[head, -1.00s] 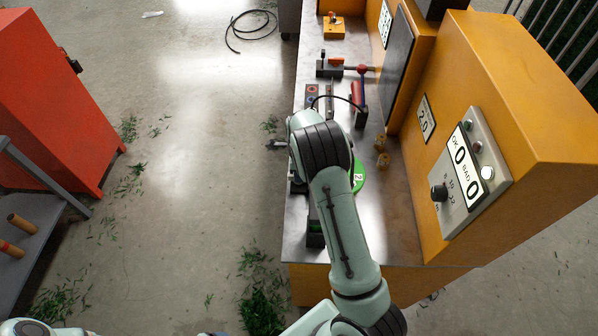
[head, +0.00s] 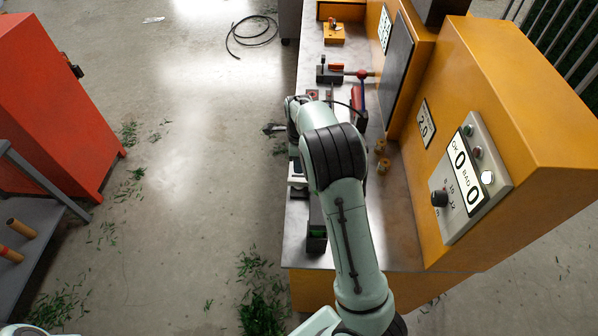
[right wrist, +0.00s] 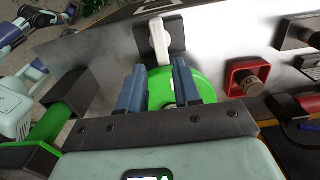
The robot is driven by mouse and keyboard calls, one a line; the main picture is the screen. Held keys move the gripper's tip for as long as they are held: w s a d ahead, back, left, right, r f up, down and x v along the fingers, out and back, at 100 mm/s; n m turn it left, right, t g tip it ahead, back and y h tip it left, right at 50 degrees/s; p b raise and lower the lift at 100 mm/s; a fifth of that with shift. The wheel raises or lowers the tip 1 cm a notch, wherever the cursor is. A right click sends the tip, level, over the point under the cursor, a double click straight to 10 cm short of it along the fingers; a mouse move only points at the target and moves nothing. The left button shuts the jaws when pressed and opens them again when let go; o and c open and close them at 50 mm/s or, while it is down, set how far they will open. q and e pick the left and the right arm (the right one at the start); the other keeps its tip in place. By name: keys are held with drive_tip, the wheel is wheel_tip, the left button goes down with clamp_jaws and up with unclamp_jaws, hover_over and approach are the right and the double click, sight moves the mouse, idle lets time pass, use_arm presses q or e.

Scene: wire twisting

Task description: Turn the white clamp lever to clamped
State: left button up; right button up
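The white clamp lever (right wrist: 159,40) sits on a dark plate near the steel bench edge in the right wrist view. It stands nearly upright in the picture, its lower end close to a green disc (right wrist: 172,88). My right gripper (right wrist: 158,66) is open, its two blue fingers apart with nothing held between them. The lever lies just beyond the fingertips, roughly in line with the gap; I see no contact. In the head view my right arm hides the gripper's fingers and most of the disc. My left gripper is not in view.
A red block with a round knob (right wrist: 247,78) stands right of the fingers; a black block with a green bar (right wrist: 65,110) is at left. The orange machine with its control panel (head: 470,178) borders the bench (head: 300,240). Floor left of the bench is mostly clear.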

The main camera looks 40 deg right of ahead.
wheel_tip(320, 180, up, 5)
drive_tip(key=shift+f, duration=0.1)
idle(0.7)
